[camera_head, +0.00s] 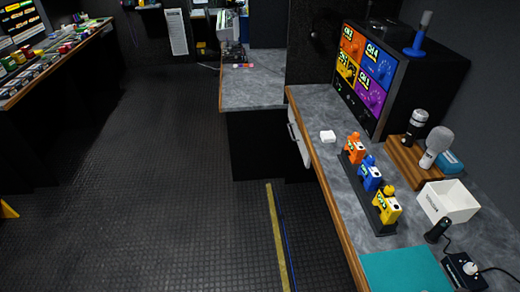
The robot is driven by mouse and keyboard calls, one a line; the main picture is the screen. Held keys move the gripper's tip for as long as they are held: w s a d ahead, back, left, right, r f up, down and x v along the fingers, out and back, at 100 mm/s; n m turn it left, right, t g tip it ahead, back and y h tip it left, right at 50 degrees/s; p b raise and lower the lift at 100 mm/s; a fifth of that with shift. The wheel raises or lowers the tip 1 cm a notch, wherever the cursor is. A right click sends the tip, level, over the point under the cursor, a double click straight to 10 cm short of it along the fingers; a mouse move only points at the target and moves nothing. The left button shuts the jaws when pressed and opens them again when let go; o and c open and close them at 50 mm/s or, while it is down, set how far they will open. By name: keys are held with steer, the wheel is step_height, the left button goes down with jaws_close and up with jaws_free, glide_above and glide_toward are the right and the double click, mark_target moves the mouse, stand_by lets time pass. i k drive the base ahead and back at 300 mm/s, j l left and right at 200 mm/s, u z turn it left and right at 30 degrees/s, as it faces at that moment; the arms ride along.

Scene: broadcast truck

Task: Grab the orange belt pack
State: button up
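The orange belt pack (355,150) stands upright at the far end of a dark charging rack (383,229) on the right-hand counter. A blue belt pack (370,175) stands in the middle of the rack. A yellow belt pack (387,207) stands at the near end. The upper part of the orange pack is unobstructed; its base is seated in the rack. My gripper is not in view.
Behind are a black unit with coloured panels (367,70) and microphones on a wooden stand (404,160). A white bin (448,201) and teal mat (405,271) are nearer. The floor (150,180) left is open.

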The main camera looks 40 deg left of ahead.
mark_target(356, 147)
steer(key=u, duration=0.8)
steer(key=i+j, duration=0.25)
steer(key=i, duration=0.2)
steer(key=i+j, duration=0.25)
steer(key=i, duration=0.15)
steer(key=i+j, duration=0.25)
steer(key=i, duration=0.2)
steer(key=i+j, duration=0.25)
steer(key=i, duration=0.2)
steer(key=z, duration=0.05)
